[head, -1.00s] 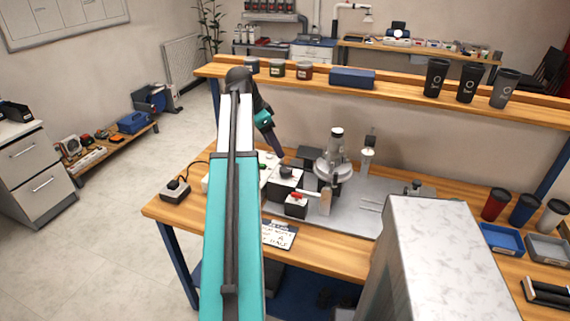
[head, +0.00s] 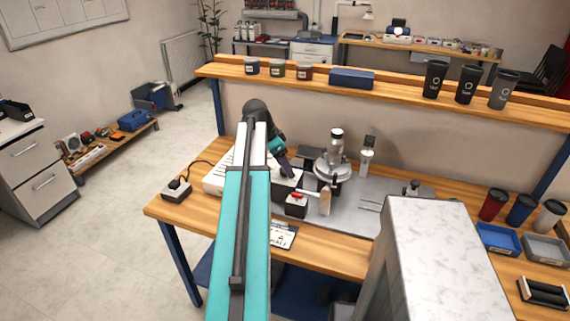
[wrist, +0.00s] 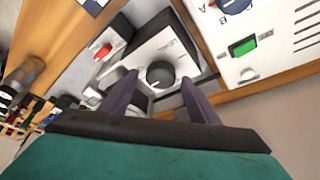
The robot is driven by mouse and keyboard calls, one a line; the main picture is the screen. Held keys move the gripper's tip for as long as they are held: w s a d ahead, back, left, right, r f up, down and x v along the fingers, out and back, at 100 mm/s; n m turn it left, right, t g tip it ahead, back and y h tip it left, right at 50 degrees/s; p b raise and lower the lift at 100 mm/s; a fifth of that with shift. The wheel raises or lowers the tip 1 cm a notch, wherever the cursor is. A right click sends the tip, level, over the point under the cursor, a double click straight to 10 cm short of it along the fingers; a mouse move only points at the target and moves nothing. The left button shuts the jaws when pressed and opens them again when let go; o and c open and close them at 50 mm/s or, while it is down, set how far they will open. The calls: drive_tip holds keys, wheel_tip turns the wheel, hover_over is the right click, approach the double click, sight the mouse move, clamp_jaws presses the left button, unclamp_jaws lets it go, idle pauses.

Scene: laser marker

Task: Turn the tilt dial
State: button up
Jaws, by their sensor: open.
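The likely tilt dial (wrist: 160,74) is a round black knob on top of a small white box (wrist: 140,53) with a printed scale; its lettering is too small to read. In the wrist view my gripper (wrist: 158,81) is open, its two purple fingers pointing at the box with the knob between their tips. I cannot tell whether they touch it. In the head view my gripper (head: 289,173) is over the white box (head: 283,188) and hides the knob.
A box with a red switch (wrist: 103,50) stands beside the dial box. A larger white unit (wrist: 270,45) with a green button (wrist: 243,47) and a blue knob (wrist: 235,5) is on the other side. The microscope-like device (head: 335,160) stands close by on a grey plate.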

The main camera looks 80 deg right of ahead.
drive_tip(key=shift+f, duration=0.2)
drive_tip(key=shift+c, duration=0.3)
drive_tip(key=c, duration=1)
drive_tip(key=shift+o, duration=0.2)
drive_tip(key=shift+s+d+r, duration=0.1)
drive_tip(key=shift+d, duration=0.15)
drive_tip(key=shift+a, duration=0.15)
